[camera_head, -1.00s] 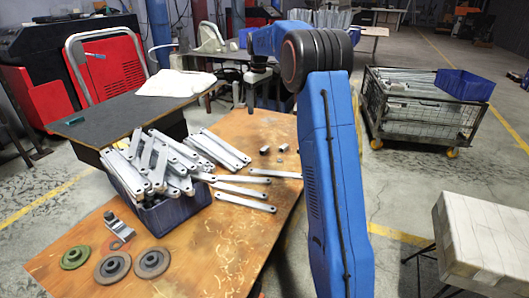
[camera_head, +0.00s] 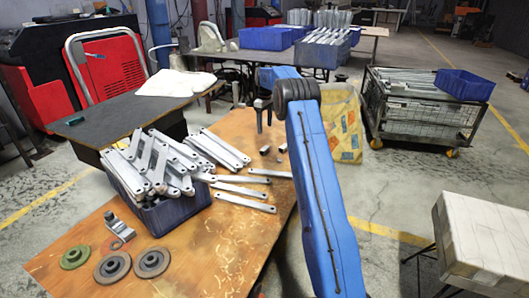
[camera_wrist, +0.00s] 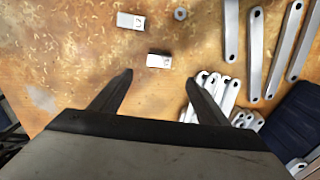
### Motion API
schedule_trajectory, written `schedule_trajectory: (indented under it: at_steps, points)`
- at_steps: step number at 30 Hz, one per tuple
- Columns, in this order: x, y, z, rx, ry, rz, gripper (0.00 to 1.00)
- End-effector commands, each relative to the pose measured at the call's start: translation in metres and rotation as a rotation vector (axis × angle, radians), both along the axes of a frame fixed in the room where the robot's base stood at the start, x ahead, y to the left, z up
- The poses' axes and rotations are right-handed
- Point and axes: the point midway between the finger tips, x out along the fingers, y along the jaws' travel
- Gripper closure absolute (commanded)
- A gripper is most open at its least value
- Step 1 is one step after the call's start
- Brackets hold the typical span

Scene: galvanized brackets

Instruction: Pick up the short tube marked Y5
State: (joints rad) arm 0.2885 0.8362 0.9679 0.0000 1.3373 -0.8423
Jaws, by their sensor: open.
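Two short grey metal tubes lie on the orange-brown worktable (camera_head: 225,232). In the wrist view one tube (camera_wrist: 131,21) is at the top left and the other tube (camera_wrist: 159,61) is nearer the middle. Both have a light end with a small dark mark, too small to read surely, so I cannot tell which is Y5. My gripper (camera_wrist: 159,77) is open and empty, with the nearer tube just beyond its fingertips, between their lines. In the head view my gripper (camera_head: 264,118) points down above the table's far part, and the tubes (camera_head: 264,150) show below it.
A washer (camera_wrist: 180,14) lies near the tubes. Several flat galvanized brackets (camera_wrist: 257,50) lie to their right. A blue bin (camera_head: 172,217) heaped with brackets stands on the table, with round flanged discs (camera_head: 112,267) in front. A wire cart (camera_head: 415,110) stands on the floor at right.

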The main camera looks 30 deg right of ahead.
Motion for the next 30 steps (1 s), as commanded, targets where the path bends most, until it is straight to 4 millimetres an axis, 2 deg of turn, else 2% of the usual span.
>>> schedule_trajectory:
  at_steps: [3,12,15,23,30]
  points:
    - [-0.001,0.0,-0.023,0.001,0.003,0.0,0.31]
    - [0.0,0.0,-0.071,0.0,0.001,0.0,0.31]
    - [0.0,0.001,-0.081,0.0,0.001,0.0,0.31]
    - [0.001,0.0,-0.093,0.0,0.0,0.0,0.31]
    - [0.002,0.0,-0.123,0.001,0.002,0.0,0.31]
